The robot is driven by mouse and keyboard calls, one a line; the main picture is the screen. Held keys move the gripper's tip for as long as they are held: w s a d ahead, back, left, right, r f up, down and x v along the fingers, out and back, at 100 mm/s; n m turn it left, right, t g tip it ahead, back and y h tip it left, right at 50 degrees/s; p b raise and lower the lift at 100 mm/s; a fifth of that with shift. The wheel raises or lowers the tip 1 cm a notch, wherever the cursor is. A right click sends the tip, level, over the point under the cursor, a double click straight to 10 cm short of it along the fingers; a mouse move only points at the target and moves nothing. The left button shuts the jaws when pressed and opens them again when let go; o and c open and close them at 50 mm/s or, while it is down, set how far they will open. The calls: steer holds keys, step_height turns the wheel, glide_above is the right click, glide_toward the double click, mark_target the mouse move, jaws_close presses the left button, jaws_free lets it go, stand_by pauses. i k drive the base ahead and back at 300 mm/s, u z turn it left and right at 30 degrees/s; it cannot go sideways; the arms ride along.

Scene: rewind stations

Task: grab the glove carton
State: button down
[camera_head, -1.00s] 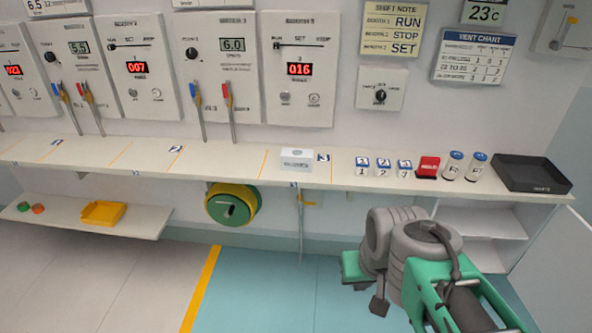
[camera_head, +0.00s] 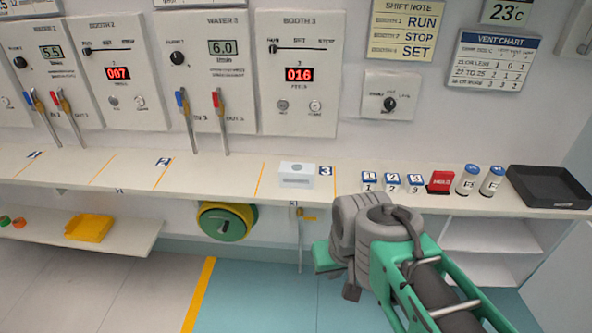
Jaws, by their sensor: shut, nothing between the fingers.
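A small white carton (camera_head: 296,175) with a grey oval on its top and grey print on its front sits on the long shelf, just left of the blue "3" tag. It looks like the glove carton. My gripper (camera_head: 350,291) is at the end of my green and grey arm, low in front of the shelf. It is below and to the right of the carton, clearly apart from it. The gripper is shut and empty. My wrist hides part of the fingers.
On the shelf (camera_head: 230,173), right of the carton, stand several numbered blocks (camera_head: 392,183), a red box (camera_head: 440,182), two white bottles (camera_head: 490,181) and a black tray (camera_head: 550,186). A green-yellow reel (camera_head: 225,224) hangs below. Shelf left of the carton is clear.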

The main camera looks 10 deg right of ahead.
mark_target(294, 175)
steer(key=u, duration=3.85)
steer(key=k, duration=2)
steer(key=z, duration=1.45)
steer(key=i, duration=0.5)
steer(key=u, duration=0.05)
